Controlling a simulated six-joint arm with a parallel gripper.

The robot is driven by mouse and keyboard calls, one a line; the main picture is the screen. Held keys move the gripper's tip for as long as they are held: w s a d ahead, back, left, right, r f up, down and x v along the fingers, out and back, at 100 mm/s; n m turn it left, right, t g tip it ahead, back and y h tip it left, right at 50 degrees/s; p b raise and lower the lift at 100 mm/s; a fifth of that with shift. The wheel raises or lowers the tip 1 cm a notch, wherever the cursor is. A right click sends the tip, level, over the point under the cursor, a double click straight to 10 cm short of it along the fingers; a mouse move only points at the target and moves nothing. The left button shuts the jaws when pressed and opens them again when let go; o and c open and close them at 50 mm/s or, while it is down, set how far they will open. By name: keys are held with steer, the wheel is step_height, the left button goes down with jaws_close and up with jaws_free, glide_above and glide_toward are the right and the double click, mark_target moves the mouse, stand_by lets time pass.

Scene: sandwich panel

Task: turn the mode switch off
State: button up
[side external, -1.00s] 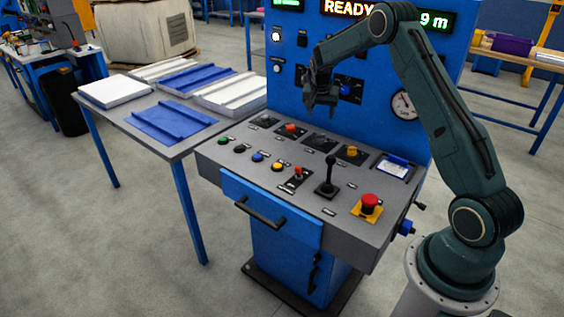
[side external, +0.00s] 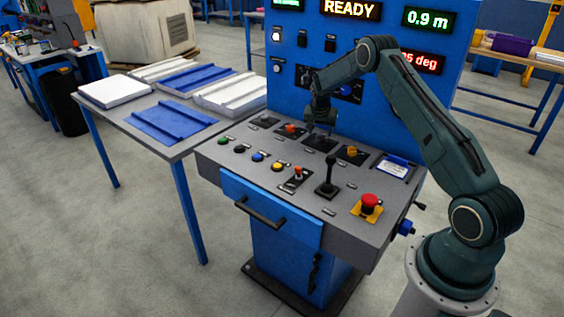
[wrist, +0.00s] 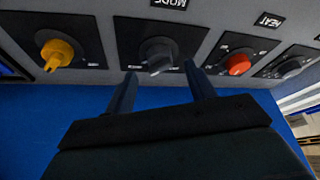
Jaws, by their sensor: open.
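The mode switch (wrist: 158,55) is a dark grey rotary knob on a black plate, with an upside-down MODE label above it in the wrist view. In the side view its black plate (side external: 320,145) lies in the back row of the console, and the knob is mostly hidden by my gripper. My gripper (wrist: 161,72) is open and points down at the panel, with one finger on each side of the knob in the wrist view. The fingertips look just short of it; I cannot tell whether they touch. Nothing is held.
A yellow knob (wrist: 58,53) and a red-orange knob (wrist: 238,64) flank the mode switch closely. A black joystick (side external: 328,175) and a red emergency button (side external: 370,201) stand nearer the console's front. The blue upright panel (side external: 290,95) rises behind.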

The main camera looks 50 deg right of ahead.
mark_target(320, 135)
steer(key=shift+x, duration=1.85)
steer(key=shift+c, duration=0.2)
steer(key=c, duration=0.9)
